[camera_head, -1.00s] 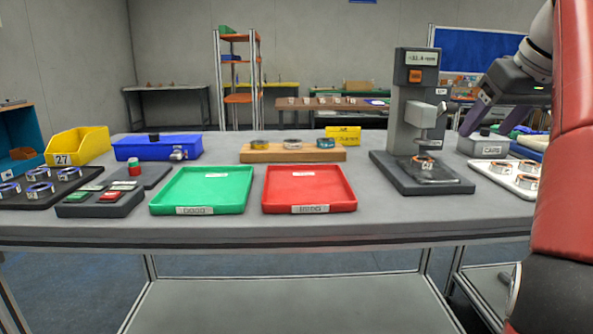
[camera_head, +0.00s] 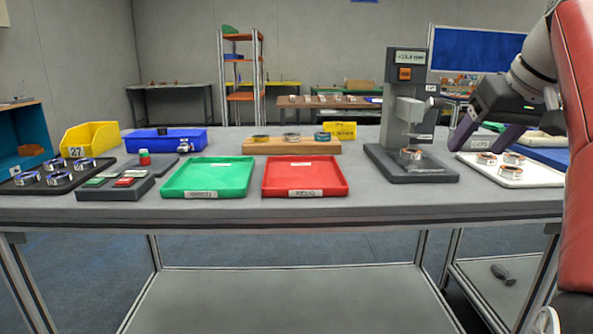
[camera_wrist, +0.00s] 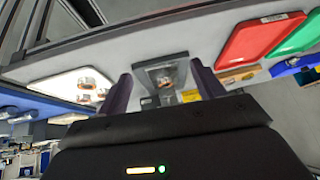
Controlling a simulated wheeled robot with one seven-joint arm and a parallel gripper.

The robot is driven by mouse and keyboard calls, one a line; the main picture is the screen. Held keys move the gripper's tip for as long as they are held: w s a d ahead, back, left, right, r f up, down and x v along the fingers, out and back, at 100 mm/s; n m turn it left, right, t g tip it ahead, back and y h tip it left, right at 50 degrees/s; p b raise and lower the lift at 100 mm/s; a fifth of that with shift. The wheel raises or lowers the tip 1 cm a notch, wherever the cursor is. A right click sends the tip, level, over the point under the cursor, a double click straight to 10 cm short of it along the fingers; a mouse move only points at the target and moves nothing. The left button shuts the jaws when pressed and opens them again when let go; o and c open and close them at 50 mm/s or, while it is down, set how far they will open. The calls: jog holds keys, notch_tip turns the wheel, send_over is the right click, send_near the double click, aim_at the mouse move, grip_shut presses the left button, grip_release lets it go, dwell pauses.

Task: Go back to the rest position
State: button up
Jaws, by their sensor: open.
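My gripper (camera_head: 487,138) is at the right of the head view, open and empty, its fingers above the white tray (camera_head: 540,178) area and right of the measuring device. In the wrist view its two purple fingers (camera_wrist: 160,88) stand apart. The grey measuring device (camera_head: 408,110) stands on the table with a ring (camera_head: 411,154) on its base; it also shows between the fingers in the wrist view (camera_wrist: 148,78). Several copper-coloured rings (camera_head: 510,171) lie on the white tray.
A green tray (camera_head: 208,193) and a red tray (camera_head: 304,192) lie empty mid-table. A wooden block (camera_head: 265,147) with rings stands behind them. At the left are a blue box (camera_head: 150,146), a yellow bin (camera_head: 78,151), a button box (camera_head: 113,194) and a dark tray of rings (camera_head: 77,181).

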jog(key=s+a+f, duration=0.4)
jog(key=s+f, duration=0.2)
jog(key=f, duration=0.4)
jog(key=s+a+f+h, duration=0.1)
jog(key=s+a+f, duration=0.4)
jog(key=f, duration=0.5)
jog(key=s+a+f+m, duration=0.1)
jog(key=s+a+f, duration=0.4)
jog(key=f, duration=0.6)
jog(key=s, duration=0.2)
jog(key=shift+s+a+g, duration=0.15)
jog(key=shift+s+g, duration=0.15)
jog(key=shift+g, duration=0.1)
